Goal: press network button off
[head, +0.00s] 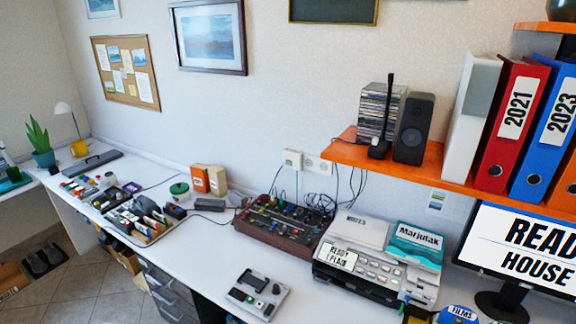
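No part labelled as a network button can be read in the head view. A small black device (378,149) with an upright antenna stands on the orange shelf (345,152), in front of a stack of disc cases (372,112). Any button on it is too small to tell. A grey box (247,297) with dark and green buttons lies on the white desk (200,265). A printer-like machine (352,281) with several keys on its front panel stands to its right. Neither of my grippers is in view.
A black speaker (413,128) and upright binders, including a red one (510,128) and a blue one (551,130), fill the shelf to the right. A control box with knobs (270,232), an organiser tray (165,232) and a monitor (520,245) occupy the desk.

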